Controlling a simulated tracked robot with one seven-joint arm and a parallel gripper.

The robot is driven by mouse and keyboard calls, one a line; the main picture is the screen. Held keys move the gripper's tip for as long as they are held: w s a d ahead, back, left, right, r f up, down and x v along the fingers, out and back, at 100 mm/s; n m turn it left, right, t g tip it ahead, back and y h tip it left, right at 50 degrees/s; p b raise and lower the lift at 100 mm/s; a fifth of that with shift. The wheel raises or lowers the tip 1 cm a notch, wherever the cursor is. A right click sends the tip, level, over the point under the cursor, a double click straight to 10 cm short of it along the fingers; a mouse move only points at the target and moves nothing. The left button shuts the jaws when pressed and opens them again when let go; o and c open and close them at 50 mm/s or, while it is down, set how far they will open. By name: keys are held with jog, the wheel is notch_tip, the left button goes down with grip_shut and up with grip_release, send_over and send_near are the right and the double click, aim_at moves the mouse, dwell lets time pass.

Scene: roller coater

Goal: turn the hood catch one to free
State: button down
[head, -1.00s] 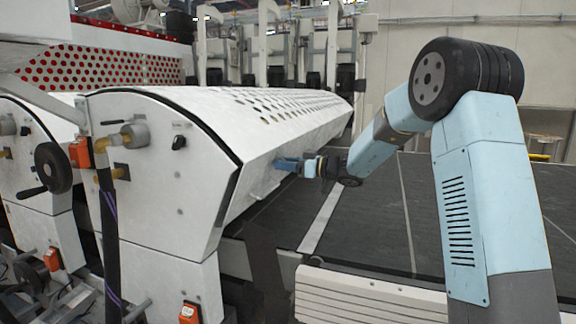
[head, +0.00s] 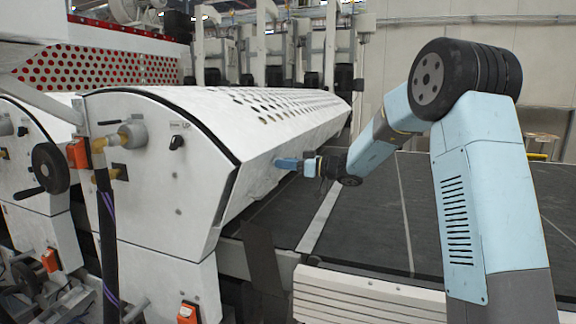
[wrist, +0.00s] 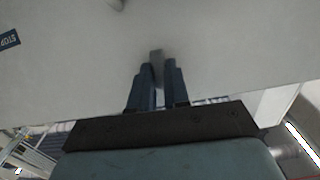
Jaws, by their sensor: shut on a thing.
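The white hood (head: 225,125) of the coater fills the left and middle of the head view. Its pale face (wrist: 215,45) fills the upper wrist view. A small grey catch (wrist: 157,56) stands out from this face, between my blue fingertips. My gripper (wrist: 160,75) is shut on it; in the head view my gripper (head: 286,163) is at the hood's sloping front face. The fingers hide part of the catch, and its turned position cannot be read. In the head view the catch is hidden behind the fingers.
A dark flat bed (head: 375,215) lies below my arm, with a pale ribbed panel (head: 365,297) at its front. A handwheel (head: 52,168) and orange boxes stand at the left.

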jog(key=m+g, duration=0.1)
jog(key=m+g+y, duration=0.1)
jog(key=shift+w+a+r+m+g, duration=0.1)
jog(key=shift+w+a+m+g, duration=0.1)
jog(key=shift+a+m+g, duration=0.15)
jog(key=m+g+y, duration=0.1)
jog(key=m+g, duration=0.1)
jog(key=m, duration=0.1)
jog(key=shift+w+d+g+y, duration=0.1)
jog(key=shift+w+g+y, duration=0.15)
jog(key=shift+g+y, duration=0.15)
jog(key=shift+f+m+g+y, duration=0.25)
jog(key=shift+m+g+y, duration=0.4)
jog(key=shift+m, duration=0.6)
jog(key=shift+w+f+m+g+y, duration=0.1)
jog(key=shift+m+g+y, duration=0.45)
jog(key=shift+m, duration=0.65)
jog(key=c, duration=1.4)
grip_release()
jog(key=shift+a, duration=0.25)
jog(key=o, duration=0.3)
jog(key=shift+d+f, duration=0.15)
jog(key=shift+m, duration=0.3)
